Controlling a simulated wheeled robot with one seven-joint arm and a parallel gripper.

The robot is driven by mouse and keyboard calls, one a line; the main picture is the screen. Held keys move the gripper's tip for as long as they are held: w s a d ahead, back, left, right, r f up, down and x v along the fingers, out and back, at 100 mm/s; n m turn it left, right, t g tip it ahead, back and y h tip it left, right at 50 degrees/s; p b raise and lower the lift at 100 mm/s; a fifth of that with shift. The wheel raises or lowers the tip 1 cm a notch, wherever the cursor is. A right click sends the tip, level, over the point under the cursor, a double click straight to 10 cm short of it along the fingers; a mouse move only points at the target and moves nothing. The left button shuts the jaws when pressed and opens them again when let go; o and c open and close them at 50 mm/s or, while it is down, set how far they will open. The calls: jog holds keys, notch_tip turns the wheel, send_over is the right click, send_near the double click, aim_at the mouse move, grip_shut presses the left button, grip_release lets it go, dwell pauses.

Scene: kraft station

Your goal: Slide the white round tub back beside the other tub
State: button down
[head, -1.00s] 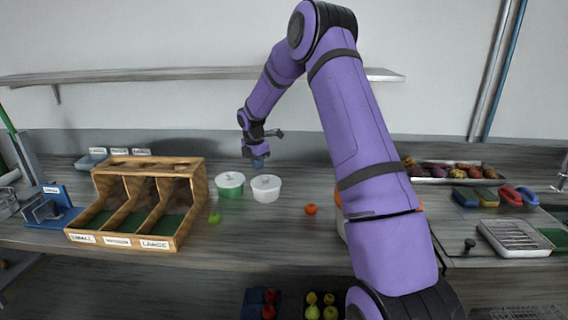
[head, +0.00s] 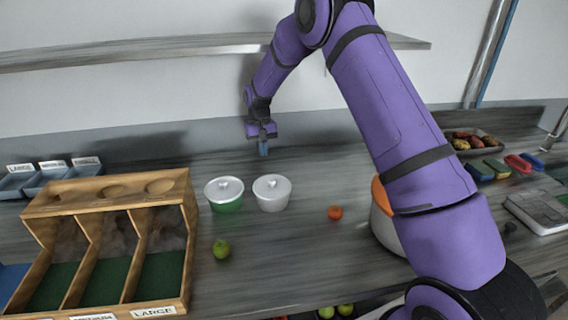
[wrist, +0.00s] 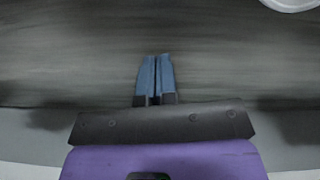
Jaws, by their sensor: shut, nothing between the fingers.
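The white round tub (head: 272,196) with a lidded top stands upright on the grey counter. The other tub (head: 224,198), green below with a white lid, stands close on its left with a narrow gap between them. My gripper (head: 264,151) is shut and empty, behind the tubs near the back wall, pointing down and apart from both. In the wrist view my shut blue fingertips (wrist: 155,72) are over bare counter. A white tub's rim (wrist: 290,3) shows at the top right edge there; which tub it is I cannot tell.
A wooden sorting box (head: 105,198) stands at the left. A green apple (head: 221,249) and an orange fruit (head: 335,212) lie in front of the tubs. An orange-and-white container (head: 383,222) is partly hidden by my arm. A shelf (head: 200,47) runs above the back.

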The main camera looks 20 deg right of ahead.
aim_at(274, 179)
jog(key=s, duration=0.8)
jog(key=s+f, duration=0.1)
jog(key=s, duration=0.3)
jog(key=shift+a, duration=0.35)
jog(key=shift+w+f, duration=0.1)
jog(key=shift+f, duration=0.25)
jog(key=shift+f, duration=0.1)
jog(key=shift+w+d, duration=0.1)
jog(key=shift+w, duration=0.75)
